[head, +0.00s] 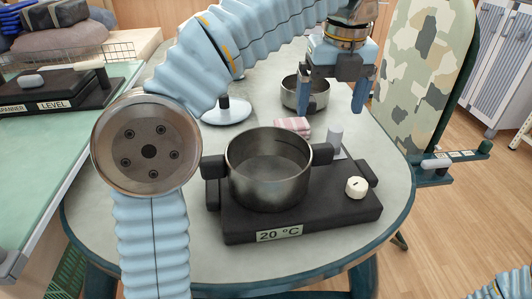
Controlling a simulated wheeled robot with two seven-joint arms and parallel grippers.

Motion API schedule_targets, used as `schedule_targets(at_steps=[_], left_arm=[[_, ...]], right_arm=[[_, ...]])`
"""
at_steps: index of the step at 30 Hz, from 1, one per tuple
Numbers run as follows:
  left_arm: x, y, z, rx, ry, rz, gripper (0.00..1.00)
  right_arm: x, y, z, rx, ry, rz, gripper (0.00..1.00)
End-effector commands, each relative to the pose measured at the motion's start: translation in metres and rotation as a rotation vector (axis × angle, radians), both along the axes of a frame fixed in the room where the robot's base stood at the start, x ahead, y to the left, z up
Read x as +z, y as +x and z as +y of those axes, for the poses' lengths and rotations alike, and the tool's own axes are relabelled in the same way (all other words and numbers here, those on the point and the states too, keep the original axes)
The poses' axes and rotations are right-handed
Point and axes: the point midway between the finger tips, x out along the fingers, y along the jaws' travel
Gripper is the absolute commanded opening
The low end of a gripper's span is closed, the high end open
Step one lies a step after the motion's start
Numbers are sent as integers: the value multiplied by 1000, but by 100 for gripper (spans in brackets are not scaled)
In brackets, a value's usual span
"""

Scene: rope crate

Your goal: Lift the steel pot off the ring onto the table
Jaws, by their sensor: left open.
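The steel pot (268,190) stands upright on the black hot plate (330,215) in the middle of the table (180,235). It has a dark handle on its left and on its right, and looks empty. The ring under it is hidden by the pot. The plate's front label reads 20 °C. My left gripper (332,100) is open, fingers pointing down, behind and right of the pot and apart from it. Its left finger overlaps a smaller steel pan in the picture; I cannot tell whether they touch. My right gripper is out of view.
The smaller pan (290,96) stands at the back. A folded pink cloth (292,125) and a white cylinder (335,137) sit behind the pot. A cream knob (356,187) is on the hot plate's right. A camouflage board (425,70) stands right. Table left of the hot plate looks bare.

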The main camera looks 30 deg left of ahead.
Motion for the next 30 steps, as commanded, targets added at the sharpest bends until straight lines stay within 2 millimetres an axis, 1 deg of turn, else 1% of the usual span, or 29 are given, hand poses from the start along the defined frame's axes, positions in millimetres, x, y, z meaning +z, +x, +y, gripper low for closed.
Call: schedule_targets(at_steps=[1, 3, 6, 9, 17, 21, 24, 27, 30], left_arm=[[-11, 0, 1, 0, 1, 2, 95], [-27, 2, 2, 1, 2, 2, 95], [-49, 4, 4, 1, 3, 3, 95], [-67, 6, 5, 1, 2, 2, 95], [-90, 8, 5, 1, 0, 1, 95], [-114, 8, 5, 2, 1, 3, 95], [-127, 9, 6, 2, 0, 1, 95], [-133, 10, 6, 1, 0, 1, 95], [-133, 10, 7, 2, -1, 1, 95]], right_arm=[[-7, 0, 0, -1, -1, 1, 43], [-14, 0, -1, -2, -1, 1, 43], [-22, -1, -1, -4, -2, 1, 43], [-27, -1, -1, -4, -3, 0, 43], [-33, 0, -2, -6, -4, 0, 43], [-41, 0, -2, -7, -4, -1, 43], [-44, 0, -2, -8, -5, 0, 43], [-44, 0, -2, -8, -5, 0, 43], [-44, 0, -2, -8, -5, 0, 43]])
